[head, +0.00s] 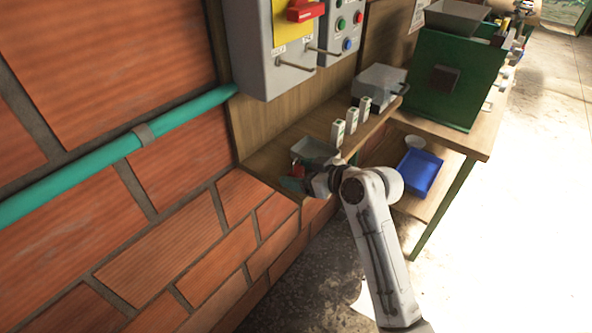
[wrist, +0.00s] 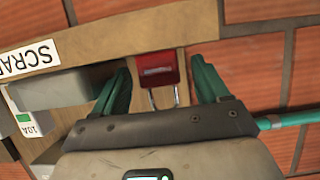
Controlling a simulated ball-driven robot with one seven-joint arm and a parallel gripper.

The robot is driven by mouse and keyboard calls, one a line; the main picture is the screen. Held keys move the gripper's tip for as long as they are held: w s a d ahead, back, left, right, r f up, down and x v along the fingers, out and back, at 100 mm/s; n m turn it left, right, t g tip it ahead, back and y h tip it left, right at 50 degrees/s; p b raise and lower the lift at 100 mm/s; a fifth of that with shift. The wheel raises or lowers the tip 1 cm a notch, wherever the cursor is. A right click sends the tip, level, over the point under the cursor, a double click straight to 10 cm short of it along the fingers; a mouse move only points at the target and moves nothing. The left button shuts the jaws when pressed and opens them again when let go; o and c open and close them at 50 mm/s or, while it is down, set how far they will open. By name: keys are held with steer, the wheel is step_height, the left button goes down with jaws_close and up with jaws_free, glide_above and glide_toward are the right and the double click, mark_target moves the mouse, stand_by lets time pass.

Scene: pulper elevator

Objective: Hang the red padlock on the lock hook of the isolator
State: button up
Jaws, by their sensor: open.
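The red padlock (wrist: 157,66) lies on the wooden shelf, its metal shackle toward my gripper in the wrist view. In the head view the padlock (head: 298,171) is small and partly hidden by my gripper (head: 293,183). My gripper (wrist: 161,66) is open, with one green finger on each side of the padlock and a gap to both. The grey isolator (head: 256,48) hangs on the board above, with a yellow plate and red handle (head: 306,10). Two metal pegs stick out of its front; the left one, the lock hook (head: 296,66), is by a label that seems to read LOCK.
A grey tray (head: 316,149) and several white modules (head: 337,133) stand on the shelf beside my gripper. A SCRAP label (wrist: 28,57) shows in the wrist view. A brick wall and green pipe (head: 100,158) run along the left. A blue bin (head: 420,173) sits lower right.

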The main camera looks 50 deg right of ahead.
steer(key=shift+w+f, duration=0.25)
steer(key=shift+w, duration=0.35)
steer(key=shift+c, duration=0.4)
steer(key=c, duration=1)
steer(key=shift+r, duration=0.1)
